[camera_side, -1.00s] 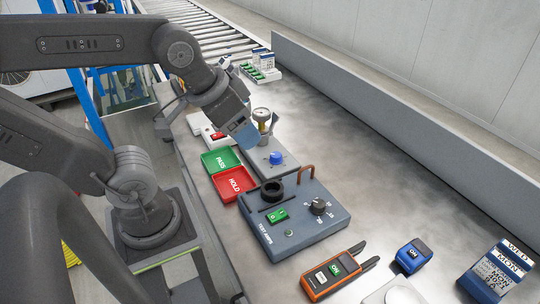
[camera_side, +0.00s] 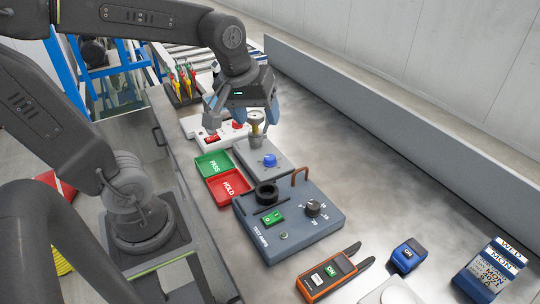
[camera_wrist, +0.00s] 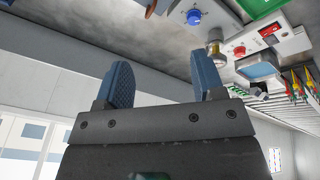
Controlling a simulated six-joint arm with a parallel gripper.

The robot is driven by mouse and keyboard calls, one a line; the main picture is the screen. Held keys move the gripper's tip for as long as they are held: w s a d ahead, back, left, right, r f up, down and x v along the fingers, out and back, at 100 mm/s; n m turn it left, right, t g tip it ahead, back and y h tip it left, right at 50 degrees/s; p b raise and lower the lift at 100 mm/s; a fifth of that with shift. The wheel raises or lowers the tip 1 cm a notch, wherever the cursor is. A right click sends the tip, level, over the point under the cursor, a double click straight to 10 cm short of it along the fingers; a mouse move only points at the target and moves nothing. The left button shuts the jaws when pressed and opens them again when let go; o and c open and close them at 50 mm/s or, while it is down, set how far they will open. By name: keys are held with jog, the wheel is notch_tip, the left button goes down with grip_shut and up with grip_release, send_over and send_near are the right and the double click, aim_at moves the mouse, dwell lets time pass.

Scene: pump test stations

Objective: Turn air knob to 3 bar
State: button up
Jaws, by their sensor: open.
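The blue air knob (camera_side: 269,160) sits on top of a grey box (camera_side: 255,148) in the side view. It also shows at the top of the wrist view (camera_wrist: 194,17). A round pressure gauge (camera_side: 256,118) on a brass fitting stands upright at the far end of that box. The gauge's reading is too small to tell. My gripper (camera_side: 243,118) is above and behind the knob, near the gauge. Its blue-grey fingers are wide apart and empty. In the wrist view the open fingers (camera_wrist: 165,75) point toward the bench, apart from the knob.
A white unit (camera_side: 203,125) with a red switch and red button lies just beyond the box. Green PASS (camera_side: 212,164) and red HOLD (camera_side: 229,187) trays are at its left. A blue-grey test station (camera_side: 290,222) stands in front. The metal bench right of the box is clear.

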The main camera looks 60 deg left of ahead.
jog(key=w+a+f+n+g, duration=0.2)
jog(key=w+a+f+n, duration=0.4)
jog(key=n, duration=0.4)
jog(key=n+g, duration=0.2)
jog(key=n, duration=0.6)
send_near(270, 157)
jog(key=shift+h, duration=0.3)
jog(key=f, duration=0.9)
jog(key=shift+s+a+f, duration=0.1)
jog(key=shift+a+f, duration=0.05)
jog(key=shift+a, duration=0.15)
jog(key=c, duration=0.9)
